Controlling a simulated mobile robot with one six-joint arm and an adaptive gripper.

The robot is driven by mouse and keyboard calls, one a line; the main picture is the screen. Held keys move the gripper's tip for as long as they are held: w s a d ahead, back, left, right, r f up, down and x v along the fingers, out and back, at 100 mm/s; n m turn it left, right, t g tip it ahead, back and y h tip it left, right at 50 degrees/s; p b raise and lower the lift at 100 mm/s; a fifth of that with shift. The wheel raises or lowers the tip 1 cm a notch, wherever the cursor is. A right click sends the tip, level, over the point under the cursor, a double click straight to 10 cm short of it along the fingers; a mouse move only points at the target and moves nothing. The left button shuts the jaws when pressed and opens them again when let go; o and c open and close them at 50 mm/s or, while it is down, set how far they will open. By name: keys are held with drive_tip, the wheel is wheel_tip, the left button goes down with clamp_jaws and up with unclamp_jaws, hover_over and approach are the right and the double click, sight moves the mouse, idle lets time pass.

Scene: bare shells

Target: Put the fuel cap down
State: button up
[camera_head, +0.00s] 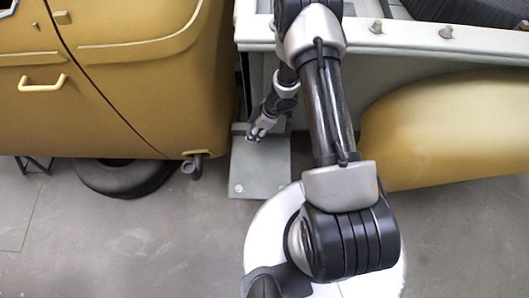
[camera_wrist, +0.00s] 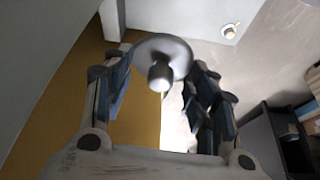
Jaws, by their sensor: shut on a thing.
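The fuel cap (camera_wrist: 182,52) is a pale grey round disc with a short knob in its middle, seen in the wrist view. My gripper (camera_wrist: 163,75) is shut on it, with a finger on each side of the disc. In the head view my gripper (camera_head: 256,134) hangs between the yellow cab and the pale truck bed, over or near a grey step plate (camera_head: 262,172). The cap is too small to make out in the head view. I cannot tell how high the gripper is above the plate.
The yellow cab (camera_head: 130,90) stands left of my gripper, and the truck bed (camera_head: 430,50) and yellow fender (camera_head: 440,130) stand right. A dark tyre (camera_head: 125,178) shows below the cab. A dark shelf (camera_wrist: 275,140) is at right in the wrist view. Open floor (camera_head: 120,245) lies in front.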

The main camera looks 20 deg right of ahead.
drive_tip(key=shift+n, duration=0.5)
drive_tip(key=d+f, duration=0.1)
drive_tip(key=s+d+f, duration=0.1)
drive_tip(key=shift+s+d+f+b, duration=0.2)
drive_tip(key=shift+d+f+b, duration=0.1)
drive_tip(key=shift+f+b, duration=0.1)
drive_tip(key=b, duration=0.5)
hover_over(259, 156)
drive_tip(key=d, duration=0.2)
drive_tip(key=f, duration=1.3)
drive_tip(key=shift+s+a+f, duration=0.2)
drive_tip(key=shift+s+f, duration=0.05)
drive_tip(key=shift+f+b, duration=0.8)
drive_tip(key=shift+f, duration=1.6)
drive_tip(key=shift+f, duration=0.2)
drive_tip(key=o, duration=0.9)
